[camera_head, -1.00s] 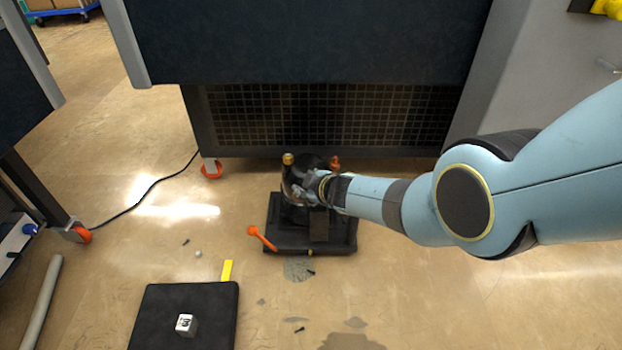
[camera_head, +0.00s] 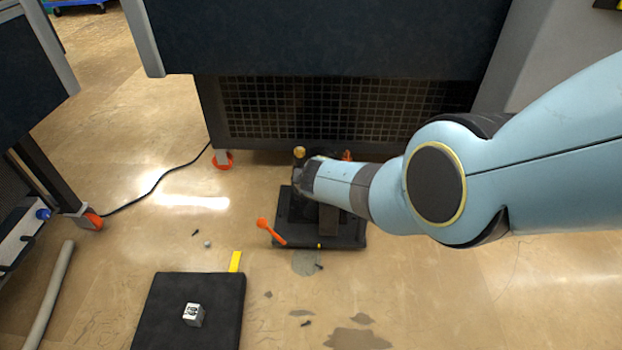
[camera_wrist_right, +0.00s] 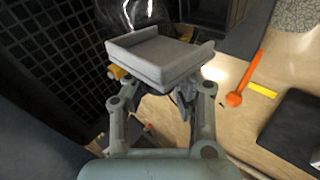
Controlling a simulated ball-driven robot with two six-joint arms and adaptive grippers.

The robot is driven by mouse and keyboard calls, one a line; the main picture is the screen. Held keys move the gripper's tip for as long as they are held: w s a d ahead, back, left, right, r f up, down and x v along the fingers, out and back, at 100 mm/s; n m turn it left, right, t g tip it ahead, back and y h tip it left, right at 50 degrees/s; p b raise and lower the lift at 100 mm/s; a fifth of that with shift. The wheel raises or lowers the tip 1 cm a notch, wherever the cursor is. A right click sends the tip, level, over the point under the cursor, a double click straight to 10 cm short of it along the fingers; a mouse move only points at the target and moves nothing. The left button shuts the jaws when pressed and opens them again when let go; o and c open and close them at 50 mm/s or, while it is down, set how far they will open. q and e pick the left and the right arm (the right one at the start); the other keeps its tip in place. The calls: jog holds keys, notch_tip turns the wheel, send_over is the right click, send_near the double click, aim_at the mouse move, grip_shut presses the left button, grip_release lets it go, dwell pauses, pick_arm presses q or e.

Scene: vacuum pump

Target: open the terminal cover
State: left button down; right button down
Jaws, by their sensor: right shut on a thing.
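The vacuum pump (camera_head: 328,217) stands on a black base (camera_head: 345,238) on the floor, largely hidden behind my right arm in the head view. In the right wrist view the terminal cover (camera_wrist_right: 158,58) is a grey, shallow, box-like piece with raised edges, in front of the dark pump body. My right gripper (camera_wrist_right: 160,84) is shut on it, one finger at each side. In the head view my right gripper (camera_head: 304,176) is at the top of the pump, and the cover cannot be made out there. Whether the cover is still attached cannot be told. My left gripper is not in view.
An orange lever (camera_head: 270,232) sticks out at the pump's left front, and a yellow knob (camera_head: 299,152) shows behind the gripper. A cabinet with a dark grille (camera_head: 290,108) stands close behind.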

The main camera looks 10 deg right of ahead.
jog(key=shift+s+f, duration=0.15)
jog(key=c, duration=1.1)
grip_release()
jog(key=shift+o, duration=0.3)
jog(key=shift+r, duration=0.2)
